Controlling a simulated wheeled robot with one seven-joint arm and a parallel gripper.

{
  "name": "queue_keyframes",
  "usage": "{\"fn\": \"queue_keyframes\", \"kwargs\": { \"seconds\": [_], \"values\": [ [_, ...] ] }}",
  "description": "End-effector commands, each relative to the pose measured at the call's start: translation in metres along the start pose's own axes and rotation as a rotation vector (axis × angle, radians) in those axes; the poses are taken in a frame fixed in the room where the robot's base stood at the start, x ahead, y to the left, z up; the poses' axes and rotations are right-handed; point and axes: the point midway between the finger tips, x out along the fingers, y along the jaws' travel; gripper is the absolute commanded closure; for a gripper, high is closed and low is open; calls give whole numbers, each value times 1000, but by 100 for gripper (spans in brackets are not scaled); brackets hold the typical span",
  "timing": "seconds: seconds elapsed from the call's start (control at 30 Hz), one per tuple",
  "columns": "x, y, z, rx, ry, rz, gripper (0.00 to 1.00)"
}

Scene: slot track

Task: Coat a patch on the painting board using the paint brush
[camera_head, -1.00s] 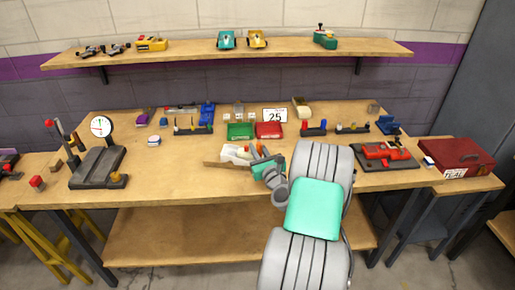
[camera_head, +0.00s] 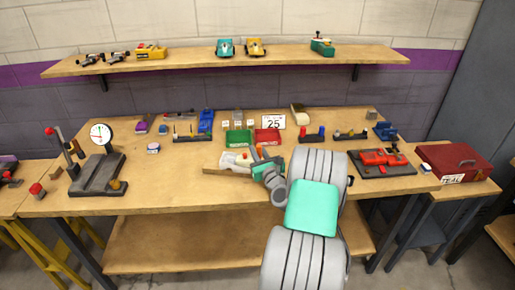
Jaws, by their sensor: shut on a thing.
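A low brown wooden board (camera_head: 213,171) lies near the front middle of the workbench. A white, rounded shape (camera_head: 232,159) rests on it; whether this is a painted patch or a separate piece is too small to tell. My gripper (camera_head: 257,157) is at the right part of the board, low over it, with its grey fingers pointing away from me to the left. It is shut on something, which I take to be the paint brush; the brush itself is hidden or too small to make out. A small orange bit shows by the fingers. Contact with the board cannot be judged.
Green (camera_head: 238,138) and red (camera_head: 267,136) trays stand just behind the board. A dial gauge stand (camera_head: 98,165) is at left, a red device on a dark plate (camera_head: 383,162) at right. A red toolbox (camera_head: 455,160) stands far right.

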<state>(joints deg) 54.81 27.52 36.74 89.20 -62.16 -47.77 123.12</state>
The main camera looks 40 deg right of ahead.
Motion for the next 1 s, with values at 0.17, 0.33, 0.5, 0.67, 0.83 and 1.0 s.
{"fn": "queue_keyframes", "kwargs": {
  "seconds": [0.17, 0.33, 0.5, 0.67, 0.83, 1.0],
  "values": [
    [-17, 9, 0, 3, 2, 0, 100],
    [-27, 15, 1, 3, 2, -1, 100],
    [-26, 18, 7, 2, 2, 1, 100],
    [-15, 12, 5, 0, 1, 0, 100],
    [0, 4, 3, 1, 1, 0, 100],
    [16, -4, 2, 1, 0, 1, 100]
  ]
}}
